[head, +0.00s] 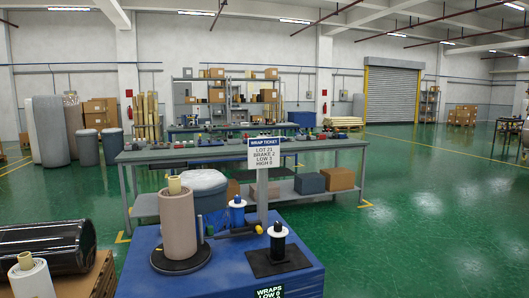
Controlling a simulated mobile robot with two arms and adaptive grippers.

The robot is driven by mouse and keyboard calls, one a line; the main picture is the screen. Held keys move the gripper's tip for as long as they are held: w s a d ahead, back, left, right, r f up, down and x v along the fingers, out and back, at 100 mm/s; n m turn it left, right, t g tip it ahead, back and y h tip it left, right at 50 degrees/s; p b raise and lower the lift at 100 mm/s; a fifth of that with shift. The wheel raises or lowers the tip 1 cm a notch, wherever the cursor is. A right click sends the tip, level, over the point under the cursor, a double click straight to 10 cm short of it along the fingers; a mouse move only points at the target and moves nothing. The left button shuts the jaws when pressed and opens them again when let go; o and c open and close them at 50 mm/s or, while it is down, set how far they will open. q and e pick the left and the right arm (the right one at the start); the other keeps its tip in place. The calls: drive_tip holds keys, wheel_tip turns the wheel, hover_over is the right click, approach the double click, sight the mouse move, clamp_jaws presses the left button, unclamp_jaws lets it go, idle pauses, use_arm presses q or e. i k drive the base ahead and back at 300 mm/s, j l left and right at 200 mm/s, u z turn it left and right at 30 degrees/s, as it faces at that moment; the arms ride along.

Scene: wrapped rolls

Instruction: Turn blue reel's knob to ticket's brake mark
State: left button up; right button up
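The wrap ticket (261,153) stands on a post behind the blue-topped table. It reads lot 21 and brake 2, then low 3; the last line, high, looks like 0 or 8. The blue reel (237,214) stands upright at the back of that table, with a light band near its top. A dark bar with a yellow end (246,230) lies in front of it. I cannot make out a knob's setting or brake marks at this size. Neither of my grippers is in view.
A tan roll (178,225) stands on a black disc at the table's left. A black-and-white reel (278,242) stands on a dark plate at right. A display (269,293) reads wraps, low 0. A black roll (50,247) lies at far left. Green floor (430,220) is clear at right.

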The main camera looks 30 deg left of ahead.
sight(237, 198)
drive_tip(key=i+j+u, duration=0.1)
drive_tip(key=u, duration=0.6)
drive_tip(key=i+l, duration=0.05)
drive_tip(key=i, duration=0.05)
